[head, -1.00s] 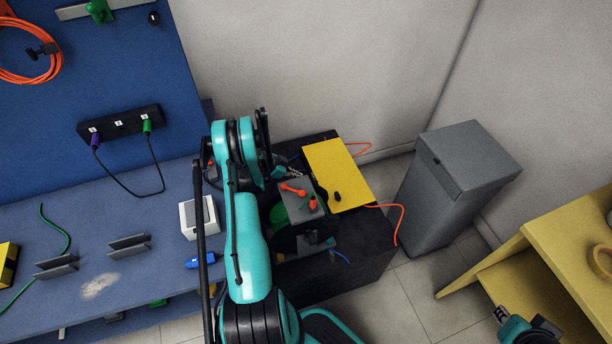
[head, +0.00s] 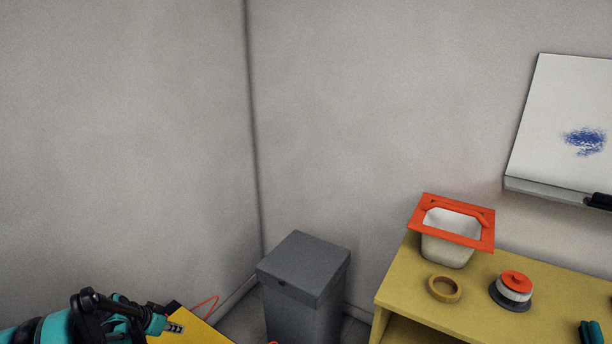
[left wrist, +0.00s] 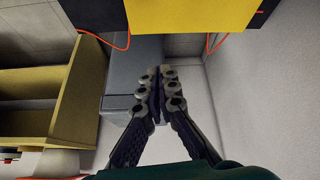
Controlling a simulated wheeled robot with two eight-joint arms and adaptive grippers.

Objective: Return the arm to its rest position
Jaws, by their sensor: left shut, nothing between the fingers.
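My left gripper (head: 175,327) is at the lower left of the head view, with my teal and black arm coming in from the left edge. In the left wrist view its two fingers (left wrist: 158,84) meet at the tips, with nothing between them. The gripper is shut and empty. In the head view it is in front of the yellow panel (head: 190,336), which is mostly cut off by the bottom edge. My right gripper cannot be made out. A teal and dark shape (head: 590,332) at the bottom right is cut off and unclear.
A grey bin (head: 303,270) stands in the corner. A whiteboard (head: 560,130) hangs on the wall.

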